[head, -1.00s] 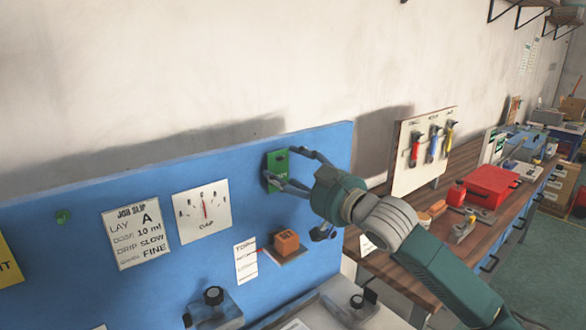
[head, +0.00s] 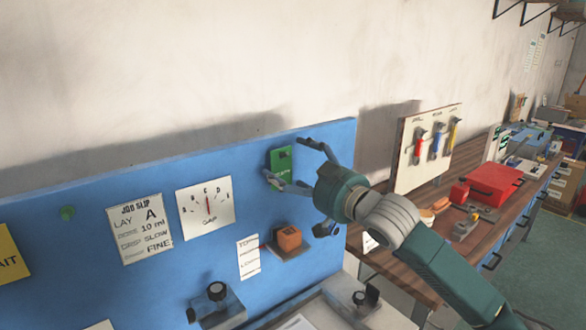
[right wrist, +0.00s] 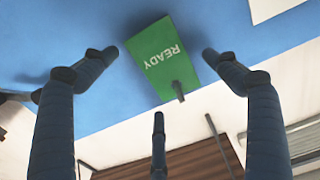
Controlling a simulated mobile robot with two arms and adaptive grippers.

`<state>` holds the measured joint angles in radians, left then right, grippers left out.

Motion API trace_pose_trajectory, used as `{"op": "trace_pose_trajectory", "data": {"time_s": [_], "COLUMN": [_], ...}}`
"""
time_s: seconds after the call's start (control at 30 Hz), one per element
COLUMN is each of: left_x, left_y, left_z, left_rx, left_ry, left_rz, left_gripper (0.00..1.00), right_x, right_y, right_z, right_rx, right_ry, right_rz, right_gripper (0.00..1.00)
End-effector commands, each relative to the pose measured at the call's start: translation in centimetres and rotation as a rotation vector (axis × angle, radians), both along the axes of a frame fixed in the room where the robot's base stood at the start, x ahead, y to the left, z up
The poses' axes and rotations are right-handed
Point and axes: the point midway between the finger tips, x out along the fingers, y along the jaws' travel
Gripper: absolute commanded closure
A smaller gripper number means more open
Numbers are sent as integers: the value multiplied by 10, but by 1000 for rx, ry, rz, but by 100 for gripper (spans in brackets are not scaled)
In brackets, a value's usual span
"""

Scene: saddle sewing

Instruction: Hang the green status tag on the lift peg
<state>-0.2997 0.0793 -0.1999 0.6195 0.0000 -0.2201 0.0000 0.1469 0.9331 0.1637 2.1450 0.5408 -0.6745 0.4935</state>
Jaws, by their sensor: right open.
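The green status tag (head: 281,167) is flat against the right part of the blue board (head: 120,190). In the right wrist view the tag (right wrist: 163,58) reads READY upside down, and a short grey peg (right wrist: 178,90) sticks out at its lower edge there. My right gripper (head: 285,163) is open in front of the tag. In the right wrist view its fingers (right wrist: 168,75) stand apart on both sides of the tag, with gaps. A third finger is at the bottom middle. My left gripper is not in view.
A job slip (head: 140,230), a gauge (head: 206,208) and an orange block (head: 288,238) are nearby. A tool board (head: 410,175) stands on the wooden bench at right.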

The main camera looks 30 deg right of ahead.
Motion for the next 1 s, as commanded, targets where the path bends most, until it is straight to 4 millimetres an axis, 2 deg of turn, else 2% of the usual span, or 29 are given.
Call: {"op": "trace_pose_trajectory", "data": {"time_s": [0.27,0.8,1.0], "left_x": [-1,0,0], "left_y": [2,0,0], "left_z": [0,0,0], "left_rx": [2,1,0], "left_ry": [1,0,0], "left_rz": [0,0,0], "left_gripper": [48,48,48], "right_x": [-11,-99,-116], "right_y": [-1,-8,-9], "right_z": [-1,-2,-1], "right_rx": [1,2,2], "right_ry": [2,2,1], "right_rz": [0,0,0], "right_gripper": [13,13,13]}}
